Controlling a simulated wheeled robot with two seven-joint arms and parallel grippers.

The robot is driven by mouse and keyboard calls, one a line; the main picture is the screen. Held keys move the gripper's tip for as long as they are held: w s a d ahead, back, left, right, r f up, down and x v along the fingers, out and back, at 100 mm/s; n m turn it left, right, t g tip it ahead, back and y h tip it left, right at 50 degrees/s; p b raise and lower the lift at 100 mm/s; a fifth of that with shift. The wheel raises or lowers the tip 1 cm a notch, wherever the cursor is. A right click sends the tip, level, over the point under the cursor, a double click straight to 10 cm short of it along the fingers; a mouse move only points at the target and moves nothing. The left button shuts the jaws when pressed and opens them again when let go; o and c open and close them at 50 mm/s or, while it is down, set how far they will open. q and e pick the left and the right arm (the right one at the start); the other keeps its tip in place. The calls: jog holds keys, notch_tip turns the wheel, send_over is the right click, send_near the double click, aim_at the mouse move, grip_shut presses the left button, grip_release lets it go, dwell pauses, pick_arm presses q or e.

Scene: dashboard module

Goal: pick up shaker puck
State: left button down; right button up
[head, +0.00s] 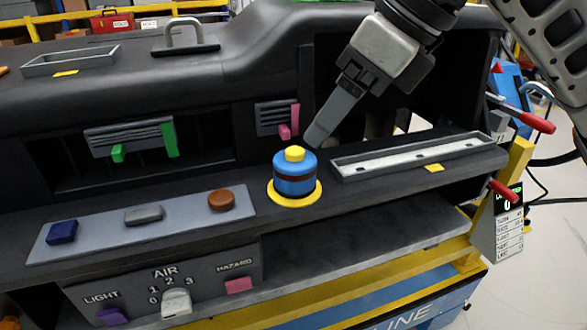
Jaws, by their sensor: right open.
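The shaker puck appears to be the blue cylinder (294,183) with a dark band and a yellow knob on top. It stands upright on a yellow round spot (316,196) on the dashboard ledge. My right gripper (319,134) reaches down from the upper right, its fingers pointing down and left. The fingertips are just above and right of the puck's yellow knob and look apart from it. The gripper is open and empty; one finger largely hides the other from this side. My left gripper is out of view.
A shallow grey tray (350,173) lies right of the puck. A grey panel (100,236) with blue, grey and brown pieces lies to the left. Vents (130,135) stand behind. A switch panel (240,268) is below the ledge. Red-handled clamps (537,122) are at right.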

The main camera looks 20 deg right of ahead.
aim_at(300, 151)
jog(key=x, duration=0.4)
jog(key=shift+w+a+f, duration=0.1)
jog(key=shift+a+f, duration=0.05)
jog(key=shift+f, duration=0.1)
jog(key=shift+a+x, duration=0.15)
jog(key=shift+x, duration=1.15)
jog(key=shift+a+x, duration=0.1)
jog(key=shift+x, duration=1.2)
jog(key=shift+r, duration=0.15)
jog(key=c, duration=1.4)
